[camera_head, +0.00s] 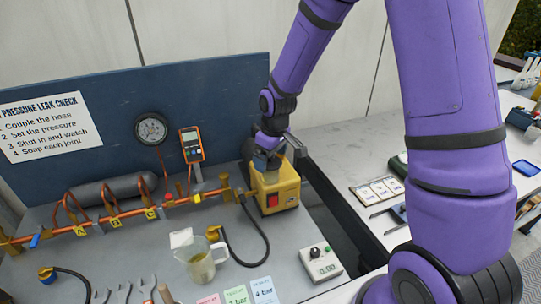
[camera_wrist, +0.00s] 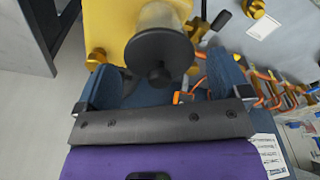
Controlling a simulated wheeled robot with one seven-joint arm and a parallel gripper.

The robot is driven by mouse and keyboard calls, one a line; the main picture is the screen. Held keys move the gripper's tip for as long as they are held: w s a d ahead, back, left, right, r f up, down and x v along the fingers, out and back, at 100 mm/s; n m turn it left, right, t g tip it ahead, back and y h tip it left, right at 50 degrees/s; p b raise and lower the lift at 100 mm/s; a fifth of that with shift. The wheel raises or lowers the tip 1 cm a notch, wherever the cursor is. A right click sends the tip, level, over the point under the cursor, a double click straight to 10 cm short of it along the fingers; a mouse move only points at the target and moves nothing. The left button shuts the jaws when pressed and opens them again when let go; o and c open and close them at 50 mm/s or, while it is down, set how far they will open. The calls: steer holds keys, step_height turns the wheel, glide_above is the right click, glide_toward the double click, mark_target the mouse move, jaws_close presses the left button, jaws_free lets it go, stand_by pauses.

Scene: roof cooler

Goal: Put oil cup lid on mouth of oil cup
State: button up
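The oil cup (camera_wrist: 161,15) is a pale translucent cylinder against the yellow pump body in the wrist view. The oil cup lid (camera_wrist: 160,48) is a black disc with a round knob. It covers the near end of the cup in this view; I cannot tell whether it is fully seated. My gripper (camera_wrist: 170,74) is open, its two blue fingers wide apart on either side of the lid's knob, with visible gaps and no contact seen. In the head view my gripper (camera_head: 267,160) is above the yellow pump (camera_head: 275,192), and it hides the cup and lid.
A clear jug (camera_head: 199,262), a black hose and a grey control box (camera_head: 321,262) are in front. The right bench holds small cards (camera_head: 377,190).

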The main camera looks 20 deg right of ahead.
mark_target(274, 163)
step_height(274, 163, up, 12)
steer(key=s, duration=0.1)
steer(key=s+d+r+m+t+h, duration=0.1)
steer(key=s+d+r+m+t, duration=0.2)
steer(key=s+r, duration=0.95)
steer(key=s+d+r+m, duration=0.1)
steer(key=s+d, duration=0.1)
steer(key=s, duration=0.5)
steer(key=s+d+r+m+t, duration=0.1)
steer(key=s+d+r+m, duration=0.1)
steer(key=s, duration=0.5)
steer(key=shift+s+r+m, duration=0.3)
steer(key=shift+c, duration=0.3)
stand_by(1.2)
